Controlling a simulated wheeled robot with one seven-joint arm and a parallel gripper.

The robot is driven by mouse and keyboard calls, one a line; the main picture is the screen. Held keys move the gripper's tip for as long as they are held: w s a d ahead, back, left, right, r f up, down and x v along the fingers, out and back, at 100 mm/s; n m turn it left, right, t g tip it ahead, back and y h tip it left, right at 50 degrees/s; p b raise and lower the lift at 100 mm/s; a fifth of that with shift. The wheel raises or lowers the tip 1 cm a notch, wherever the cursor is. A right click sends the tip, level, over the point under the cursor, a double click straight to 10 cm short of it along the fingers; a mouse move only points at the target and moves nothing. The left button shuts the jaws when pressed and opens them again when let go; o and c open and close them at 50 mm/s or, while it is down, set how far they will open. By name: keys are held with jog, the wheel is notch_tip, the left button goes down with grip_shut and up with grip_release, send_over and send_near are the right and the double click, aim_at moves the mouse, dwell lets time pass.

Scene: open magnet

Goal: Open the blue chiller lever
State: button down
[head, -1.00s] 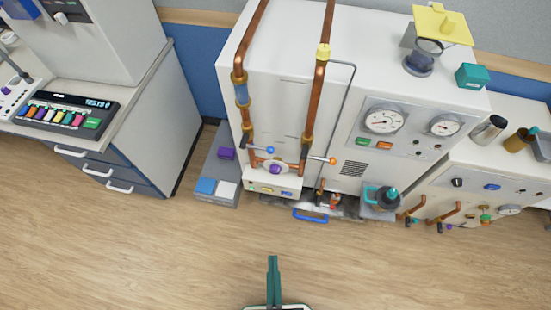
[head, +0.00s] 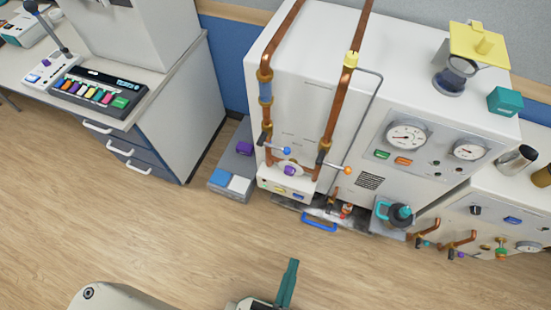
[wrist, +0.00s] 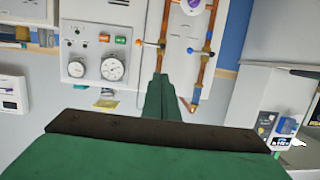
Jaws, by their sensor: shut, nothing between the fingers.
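The blue chiller lever (head: 286,151) is a short rod with a blue ball tip, at the lower end of the left copper pipe on the white cabinet's front. It points to the right, toward a similar lever with an orange ball (head: 347,170). In the wrist view, which is turned upside down, the blue ball (wrist: 190,50) shows right of the fingers and the orange ball (wrist: 138,43) to their left. My gripper (head: 292,264) has its green fingers shut with nothing between them. It is out in front of the cabinet, apart from both levers.
A white dial with a purple center (head: 290,169) sits between the pipes. A blue handle (head: 319,221) sticks out low on the cabinet. A grey box with blue and white blocks (head: 228,195) stands at left. The wooden floor in front is clear.

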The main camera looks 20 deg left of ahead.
jog(key=w+a+f+t+y, duration=0.1)
jog(key=w+a+f+t, duration=0.2)
jog(key=w+a+f, duration=0.3)
jog(key=w+a+f+t, duration=0.2)
jog(key=w+a+f, duration=0.25)
jog(key=f, duration=0.45)
jog(key=w+a+f+t+h, duration=0.1)
jog(key=w+a+f+t, duration=0.1)
jog(key=w, duration=0.4)
jog(key=w+a+f+t, duration=0.2)
jog(key=w+a, duration=0.2)
jog(key=w, duration=0.2)
jog(key=shift+w+a+h, duration=0.3)
jog(key=shift+a+h, duration=0.05)
jog(key=shift+h, duration=0.05)
jog(key=x, duration=1.4)
jog(key=shift+r, duration=0.2)
jog(key=shift+s+d, duration=0.1)
jog(key=shift+d, duration=0.05)
